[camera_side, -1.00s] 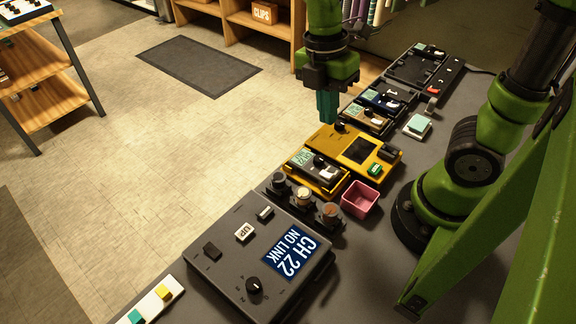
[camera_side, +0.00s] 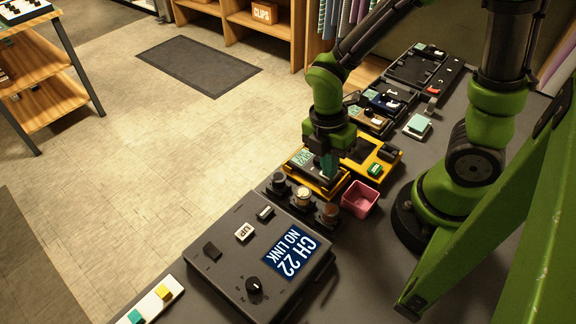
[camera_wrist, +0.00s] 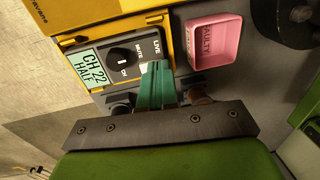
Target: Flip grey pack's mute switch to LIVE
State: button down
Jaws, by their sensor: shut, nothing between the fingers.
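The grey pack (camera_side: 312,178) sits in the yellow tester's front bay. In the wrist view the grey pack (camera_wrist: 112,69) shows a "CH 22 HALF" label, a dark CH knob and the words MUTE and LIVE. My gripper (camera_side: 329,172) is right over the pack, pointing down. In the wrist view my gripper's teal fingers (camera_wrist: 155,72) are shut together with nothing between them. Their tips are by the MUTE and LIVE lettering. The mute switch (camera_wrist: 146,67) is mostly hidden by the fingertips; I cannot tell its position or whether they touch it.
A pink bin (camera_side: 360,198) stands right of the pack. Round knobs or jars (camera_side: 303,197) stand in front of it. A large dark console (camera_side: 262,256) reads "CH 22 NO LINK". Other packs (camera_side: 386,99) sit in a rack behind.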

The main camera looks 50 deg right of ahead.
jog(key=shift+f, duration=0.1)
jog(key=shift+s+f, duration=0.2)
jog(key=shift+f, duration=0.1)
jog(key=shift+w+r, duration=0.2)
jog(key=shift+w, duration=0.8)
jog(key=shift+d, duration=0.1)
notch_tip(320, 180, up, 14)
jog(key=s, duration=0.2)
dwell(0.4)
